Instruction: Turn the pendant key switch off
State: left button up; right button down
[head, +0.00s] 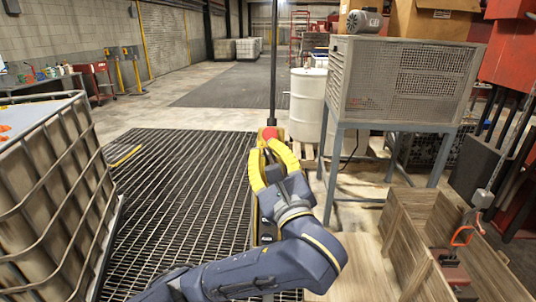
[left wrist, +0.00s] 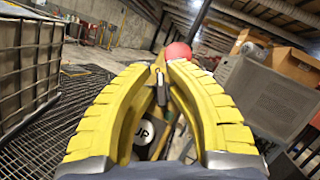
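The pendant is a yellow control box (head: 267,132) hanging from a dark vertical pole or cable, with a round red button near its top. The red button (left wrist: 178,51) also shows in the left wrist view, just beyond the fingertips. In the left wrist view the left fingertips (left wrist: 162,68) are close together around a small grey part, possibly the key. I cannot tell whether they touch it. My right gripper is not in view.
A caged tank (head: 60,190) stands at the left. A grey mesh-sided cabinet on legs (head: 400,80) and a white drum (head: 309,105) stand at the right. Open wooden crates (head: 405,225) lie at lower right. Floor grating (head: 170,200) is clear left of the pendant.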

pick_arm(q)
jog(key=o, duration=0.4)
jog(key=shift+c, duration=0.2)
jog(key=v, duration=1.2)
